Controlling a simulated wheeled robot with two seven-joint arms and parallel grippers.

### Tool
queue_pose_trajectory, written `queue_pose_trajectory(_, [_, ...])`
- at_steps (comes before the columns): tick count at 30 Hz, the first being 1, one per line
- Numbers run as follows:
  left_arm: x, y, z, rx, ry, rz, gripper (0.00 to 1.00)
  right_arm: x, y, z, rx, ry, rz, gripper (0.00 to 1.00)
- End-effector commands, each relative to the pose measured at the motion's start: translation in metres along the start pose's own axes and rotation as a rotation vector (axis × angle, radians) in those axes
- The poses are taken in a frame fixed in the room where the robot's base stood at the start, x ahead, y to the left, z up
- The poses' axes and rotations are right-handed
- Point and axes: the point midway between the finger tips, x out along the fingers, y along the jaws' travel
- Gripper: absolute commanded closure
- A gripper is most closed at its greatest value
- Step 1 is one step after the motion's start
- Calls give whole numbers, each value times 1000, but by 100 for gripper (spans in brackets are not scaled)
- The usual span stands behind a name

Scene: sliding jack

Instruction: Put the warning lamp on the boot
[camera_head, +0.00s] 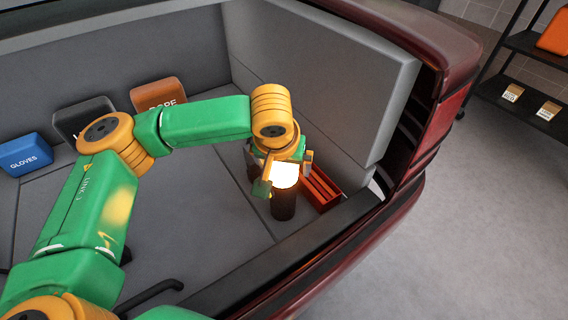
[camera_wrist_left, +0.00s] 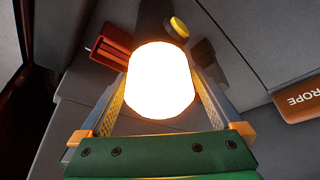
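The warning lamp shows in the head view as a bright white glowing head (camera_head: 286,176) on a dark cylindrical body (camera_head: 284,206). It looks upright, over the right part of the boot floor (camera_head: 190,225); I cannot tell whether it touches the floor. My left gripper (camera_head: 284,174) is at the lamp from above, one finger on each side of the glowing head. In the left wrist view the lamp (camera_wrist_left: 160,82) fills the space between the fingers. The glare hides the fingertips and whether they touch it. My right gripper is not in view.
A red slotted crate (camera_head: 322,188) stands close right of the lamp, near the grey side wall (camera_head: 340,85). Blue GLOVES (camera_head: 24,155), dark (camera_head: 80,116) and brown ROPE (camera_head: 158,94) boxes stand along the back. The boot's front edge (camera_head: 310,240) is near the lamp. Shelves stand far right.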

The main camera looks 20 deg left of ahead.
Motion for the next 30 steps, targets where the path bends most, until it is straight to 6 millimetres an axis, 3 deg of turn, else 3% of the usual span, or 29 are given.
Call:
queue_pose_trajectory(6, [-10,0,-2,0,1,1,0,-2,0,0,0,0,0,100])
queue_pose_trajectory(15, [-92,1,-3,0,4,2,0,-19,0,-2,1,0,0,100])
queue_pose_trajectory(18, [-111,1,-3,0,3,1,0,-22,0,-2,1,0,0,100])
queue_pose_trajectory(22, [-122,0,-2,-1,1,0,0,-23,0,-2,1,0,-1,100])
queue_pose_trajectory(30, [-123,0,-1,-1,0,-1,0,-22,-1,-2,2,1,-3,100])
